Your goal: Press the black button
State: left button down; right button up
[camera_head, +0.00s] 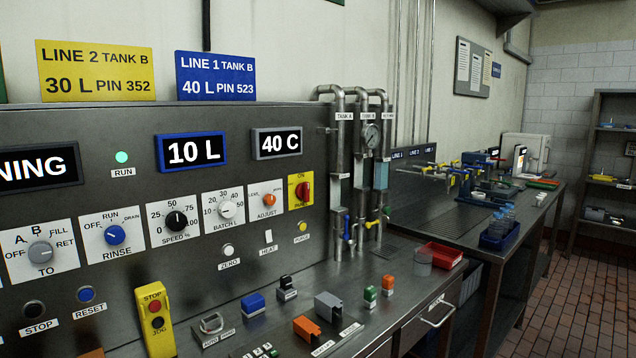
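A yellow control box (154,335) stands at the lower left, in front of the panel. It carries a red button (155,305) labelled STOP and, below it, a black button (157,323) above the label JOG. Another dark round button (34,309) sits on the panel at the far lower left, above a STOP label. A black knob (176,220) marked SPEED % is on the panel and is a dial. Neither of my grippers shows in this view.
The steel panel (290,130) holds several dials, displays and a blue RESET button (86,294). Blue, black, orange, grey and green switch blocks stand on the bench in front. Pipes (340,180) and a red tray (440,255) are to the right.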

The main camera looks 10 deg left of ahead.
aim_at(33, 310)
jog(key=u, duration=0.45)
jog(key=j+u, duration=0.1)
jog(key=u, duration=0.35)
jog(key=i+u, duration=0.1)
jog(key=u, duration=0.8)
jog(key=i+j, duration=0.05)
